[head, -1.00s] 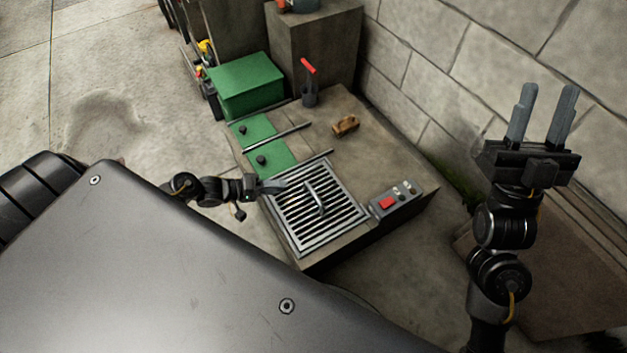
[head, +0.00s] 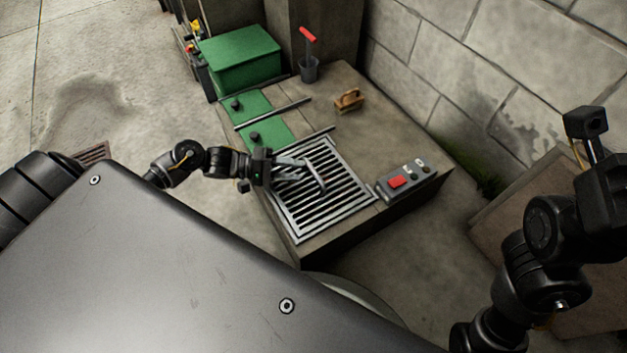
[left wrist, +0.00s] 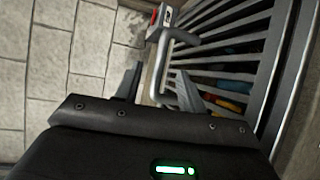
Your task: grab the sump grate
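The sump grate (head: 341,203) is a square metal grate with parallel bars and a raised bar handle (head: 318,178). It lies flat in the concrete block. My left gripper (head: 302,170) is over the grate's left part, with its fingers at the handle. In the left wrist view my left gripper (left wrist: 158,88) has its fingers apart, and the handle (left wrist: 163,48) shows just beyond and between them. I cannot tell if they touch it. The grate (left wrist: 235,48) fills the right there. My right arm is raised at the right edge; its fingertips cannot be made out.
A control box with a red button (head: 397,182) sits right of the grate. Green panels (head: 262,133) with dark knobs, a wooden brush (head: 349,100) and a dark cup with a red-handled tool (head: 309,68) are behind. A green box (head: 240,60) stands back left.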

